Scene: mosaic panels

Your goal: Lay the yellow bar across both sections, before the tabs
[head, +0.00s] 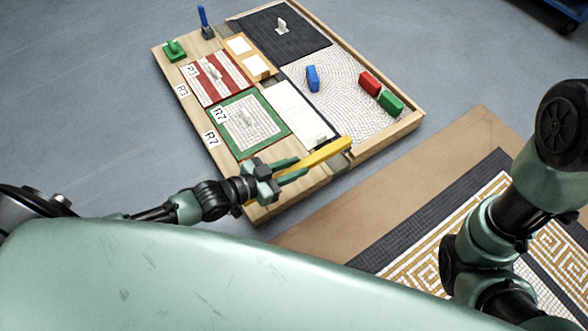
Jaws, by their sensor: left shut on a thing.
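My left gripper (288,171) is shut on one end of the yellow bar (326,152). The bar points up and to the right, over the near edge of the wooden tray (408,127); whether it touches anything there I cannot tell. On the brown board (345,220) at lower right lies a mosaic with a dark border and gold key pattern (440,240). It shows in two parts with a dark band between them, partly hidden by my right arm. Which parts are the sections, and where their tabs are, I cannot tell. My right gripper is out of view.
The tray holds a red-striped panel (222,87), a green-bordered panel (276,129), a dark panel (262,28) and a pale fan-pattern panel (335,100). Blue (312,78), red (370,83) and green (391,103) blocks stand on the pale panel. Grey floor lies around.

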